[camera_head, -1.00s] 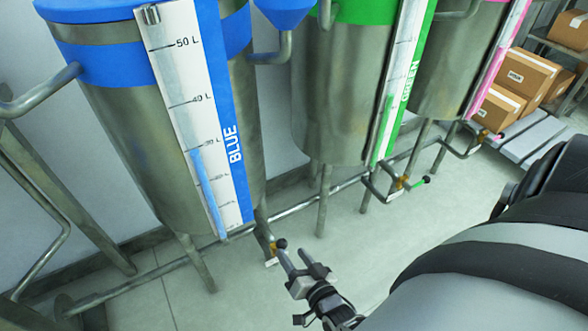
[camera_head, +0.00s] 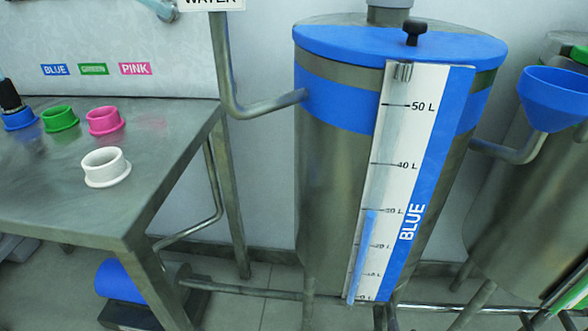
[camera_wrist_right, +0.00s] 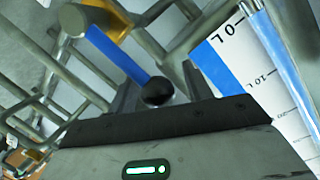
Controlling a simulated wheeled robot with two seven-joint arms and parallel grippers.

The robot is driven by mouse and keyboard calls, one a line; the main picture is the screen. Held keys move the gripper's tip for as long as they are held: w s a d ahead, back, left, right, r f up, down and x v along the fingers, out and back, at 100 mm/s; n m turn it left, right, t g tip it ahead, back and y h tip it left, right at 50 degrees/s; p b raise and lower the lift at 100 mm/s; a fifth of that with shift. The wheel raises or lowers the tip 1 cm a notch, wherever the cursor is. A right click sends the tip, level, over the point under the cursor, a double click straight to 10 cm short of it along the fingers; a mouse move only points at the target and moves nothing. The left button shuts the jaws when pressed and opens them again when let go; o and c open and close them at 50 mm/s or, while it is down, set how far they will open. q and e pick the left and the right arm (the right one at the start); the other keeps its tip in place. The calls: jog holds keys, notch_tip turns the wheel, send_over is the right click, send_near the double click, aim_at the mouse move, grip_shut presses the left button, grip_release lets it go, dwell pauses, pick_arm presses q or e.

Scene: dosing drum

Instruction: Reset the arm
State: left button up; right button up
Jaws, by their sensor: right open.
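My right gripper (camera_wrist_right: 160,82) shows only in the right wrist view. Its dark fingers are open, on either side of the black knob of a blue valve lever (camera_wrist_right: 112,50). I cannot tell whether they touch the knob. The steel tank with a blue lid (camera_head: 385,42) stands right of centre in the head view. Its level gauge (camera_head: 410,130) is marked BLUE, with a blue column near the 30 L mark. The gauge's lower end (camera_wrist_right: 268,75) shows at the right in the wrist view. My left gripper is in neither view.
A steel table (camera_head: 165,150) at the left holds blue, green, pink and white (camera_head: 106,168) rings. A blue funnel (camera_head: 552,98) is at the right beside another tank. Pipes and tank legs crowd the wrist view.

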pick_arm(q)
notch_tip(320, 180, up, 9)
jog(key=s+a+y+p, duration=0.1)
jog(key=p, duration=1.1)
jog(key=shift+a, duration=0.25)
pick_arm(e)
jog(key=s+a+r+n+g+y, duration=0.1)
jog(key=s+a+r+n+y, duration=0.1)
jog(key=r, duration=0.6)
jog(key=s+a+r+n+g+y, duration=0.1)
jog(key=s+a+r+n+g, duration=0.1)
jog(key=a+r, duration=0.4)
jog(key=s+a+r+n+g+y, duration=0.1)
jog(key=s+a+r+n, duration=0.3)
jog(key=r, duration=0.8)
jog(key=shift+s+r+n+y, duration=0.3)
jog(key=shift+n+y, duration=0.5)
jog(key=shift+n, duration=0.3)
